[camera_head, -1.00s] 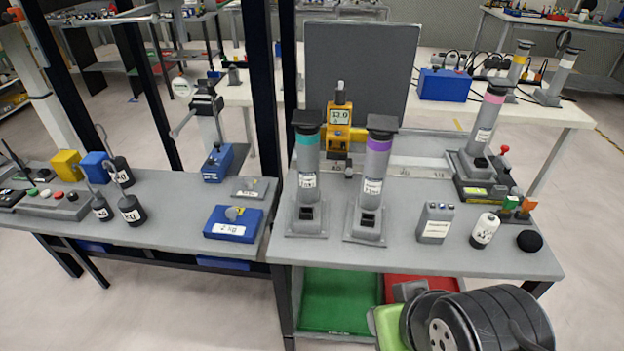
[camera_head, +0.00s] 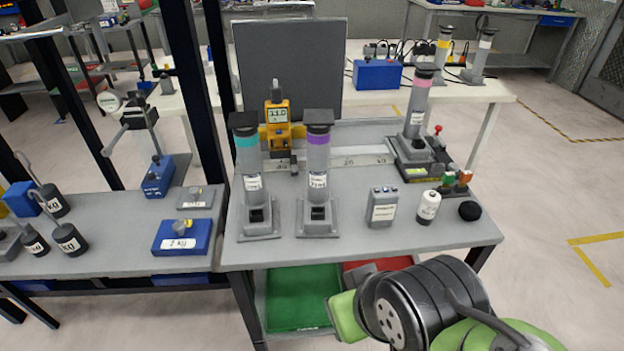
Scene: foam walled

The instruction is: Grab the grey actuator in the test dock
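A grey upright cylinder with a pink band and black cap (camera_head: 420,98) stands in a dark dock-like base (camera_head: 422,160) with a yellow label and a red-knobbed lever, at the back right of the grey bench. Two similar grey cylinders stand further left on their own square grey feet: one with a teal band (camera_head: 251,165), one with a purple band (camera_head: 318,165). My arm's green and black links fill the lower right, in front of the bench. My gripper's fingers cannot be made out.
A yellow gauge (camera_head: 278,122) stands behind the two left cylinders, before a dark grey panel (camera_head: 290,65). A grey box (camera_head: 383,207), a white bottle (camera_head: 428,207) and a black ball (camera_head: 470,211) line the bench's front right. Green and red trays lie below.

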